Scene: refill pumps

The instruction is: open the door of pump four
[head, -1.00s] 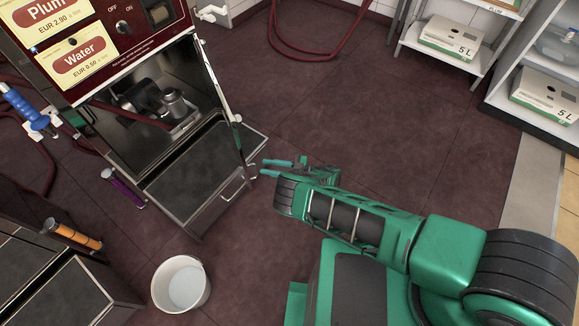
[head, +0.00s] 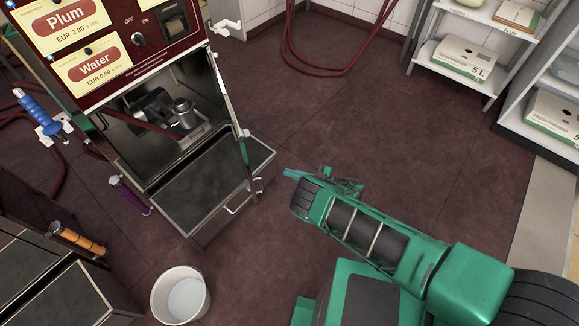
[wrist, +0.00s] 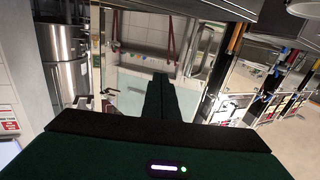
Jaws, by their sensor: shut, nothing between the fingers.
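A metal handle (head: 243,198) shows at the base's front right. My gripper (head: 289,173) is shut and empty, right of the handle and apart from it. Its dark fingers (wrist: 159,98) are together in the wrist view.
A white bucket (head: 180,294) stands on the floor below the pump. A blue nozzle (head: 33,106), a purple one (head: 130,195) and an orange one (head: 77,238) are at left. Shelves with cartons (head: 466,58) are at upper right. The floor (head: 370,110) between is clear.

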